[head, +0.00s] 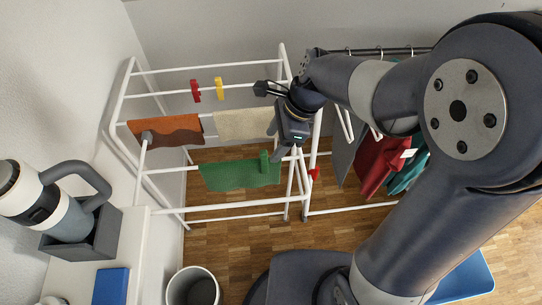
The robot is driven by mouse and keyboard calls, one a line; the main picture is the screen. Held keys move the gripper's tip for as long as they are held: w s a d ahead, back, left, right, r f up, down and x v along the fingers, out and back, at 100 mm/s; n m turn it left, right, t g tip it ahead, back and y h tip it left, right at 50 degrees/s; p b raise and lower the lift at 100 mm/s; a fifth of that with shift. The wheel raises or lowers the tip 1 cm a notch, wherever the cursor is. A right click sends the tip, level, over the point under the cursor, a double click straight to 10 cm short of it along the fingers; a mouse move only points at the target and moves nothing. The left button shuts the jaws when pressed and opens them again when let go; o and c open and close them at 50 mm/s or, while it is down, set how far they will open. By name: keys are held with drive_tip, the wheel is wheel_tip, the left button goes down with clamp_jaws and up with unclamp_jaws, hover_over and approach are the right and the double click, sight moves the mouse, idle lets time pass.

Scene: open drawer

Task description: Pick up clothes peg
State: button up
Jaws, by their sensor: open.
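Several clothes pegs are on a white drying rack (207,209). A red peg (195,90) and a yellow peg (219,88) sit side by side on a rear bar. A green peg (264,162) is at the right end of a green cloth (238,176). Another red peg (314,174) is on the rack's right side. My gripper (273,142) is open above the rack's right part, near the green peg in the picture. Its height above that peg is hard to judge. I see nothing between its fingers.
A brown cloth (166,132) and a beige cloth (242,123) hang on the rack. Red (380,167) and teal (409,174) garments hang at right. A white bin (191,275) stands in front. A grey and white appliance (68,218) is on the left counter (135,250).

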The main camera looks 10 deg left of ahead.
sight(264, 161)
drive_tip(key=x, duration=0.3)
drive_tip(key=shift+f, duration=0.2)
drive_tip(key=shift+x, duration=2.7)
drive_tip(key=shift+s+d, duration=0.1)
drive_tip(key=shift+d, duration=0.05)
drive_tip(key=shift+c, duration=0.5)
drive_tip(key=c, duration=1)
drive_tip(key=shift+o, duration=0.2)
